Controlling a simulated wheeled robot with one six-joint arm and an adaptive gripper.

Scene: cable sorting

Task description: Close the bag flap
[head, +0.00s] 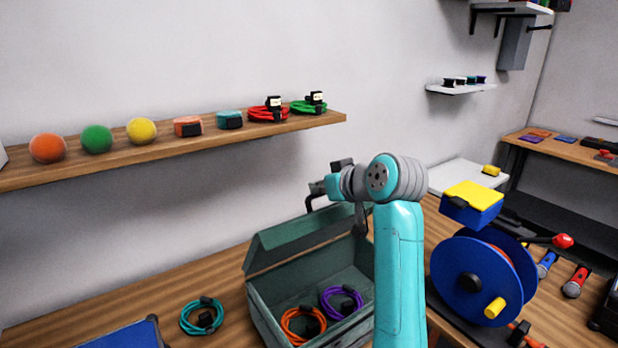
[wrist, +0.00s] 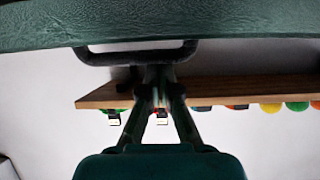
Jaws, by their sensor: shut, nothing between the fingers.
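The grey-green bag (head: 262,317) stands on the wooden bench in the head view, with its top open. Its flap (head: 295,236) is raised along the back side. An orange cable coil (head: 290,322) and a purple cable coil (head: 332,294) lie inside. In the wrist view the flap (wrist: 200,25) crosses the top, with its dark handle (wrist: 100,55) below it. My gripper (wrist: 158,72) is shut and empty, its fingertips close to the handle; I cannot tell whether they touch. In the head view my arm hides the bag's right end.
A teal cable coil (head: 202,316) and a blue tray (head: 130,335) lie left of the bag. A blue cable reel (head: 465,275) stands at right. A wall shelf (head: 180,145) with balls, boxes and cables runs above the bag.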

